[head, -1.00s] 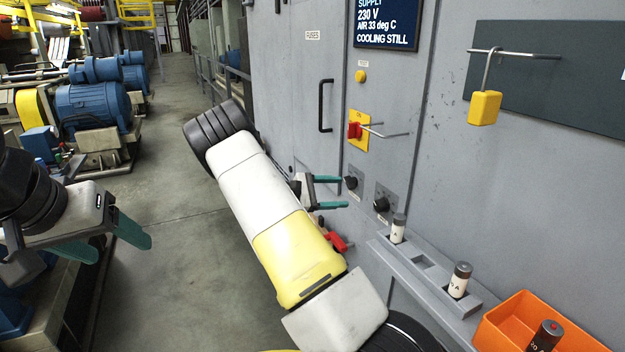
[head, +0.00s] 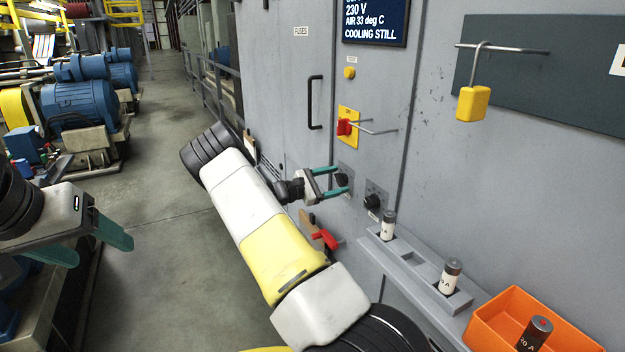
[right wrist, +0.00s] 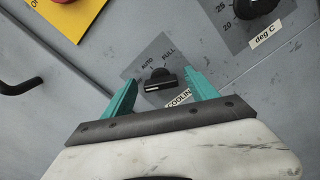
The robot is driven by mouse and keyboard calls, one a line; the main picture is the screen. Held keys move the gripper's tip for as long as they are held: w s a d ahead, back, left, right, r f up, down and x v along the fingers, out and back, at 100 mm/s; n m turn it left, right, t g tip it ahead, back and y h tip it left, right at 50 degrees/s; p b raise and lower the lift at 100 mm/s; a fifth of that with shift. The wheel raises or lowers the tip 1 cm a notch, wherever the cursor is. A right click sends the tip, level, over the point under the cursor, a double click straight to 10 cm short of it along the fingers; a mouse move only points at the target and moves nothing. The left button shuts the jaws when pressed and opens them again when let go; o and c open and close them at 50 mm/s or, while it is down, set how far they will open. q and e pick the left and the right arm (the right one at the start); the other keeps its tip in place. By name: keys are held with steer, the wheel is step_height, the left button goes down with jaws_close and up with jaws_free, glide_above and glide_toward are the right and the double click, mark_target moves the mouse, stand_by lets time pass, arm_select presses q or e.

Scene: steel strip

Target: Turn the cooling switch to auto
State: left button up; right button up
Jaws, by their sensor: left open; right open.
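The cooling switch is a black knob (right wrist: 160,82) on a grey plate (right wrist: 148,60) marked AUTO and FULL, with a partly covered COOLING label (right wrist: 179,97) below. Its bar lies roughly crosswise in the right wrist view, with a pale mark toward its left end. My right gripper (head: 340,180) is open at the switch, its teal fingers on either side of the knob in the right wrist view. I cannot tell whether they touch it. My left gripper (head: 102,250) is open and empty, far left of the cabinet.
A second black dial (head: 372,202), marked deg C, sits right of the switch. A red handle on a yellow plate (head: 347,127) with protruding rods is above. A fuse ledge (head: 415,268), an orange bin (head: 492,318) and a yellow padlock (head: 473,103) are right. The display (head: 375,20) reads COOLING STILL.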

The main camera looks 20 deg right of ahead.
steer(key=shift+c, duration=0.2)
steer(key=c, duration=1.3)
steer(key=shift+m, duration=0.3)
steer(key=m, duration=0.5)
steer(key=shift+s+f+m, duration=0.1)
steer(key=shift+m, duration=0.2)
steer(key=m, duration=0.5)
steer(key=shift+f, duration=0.1)
steer(key=shift+m, duration=0.4)
steer(key=o, duration=1.3)
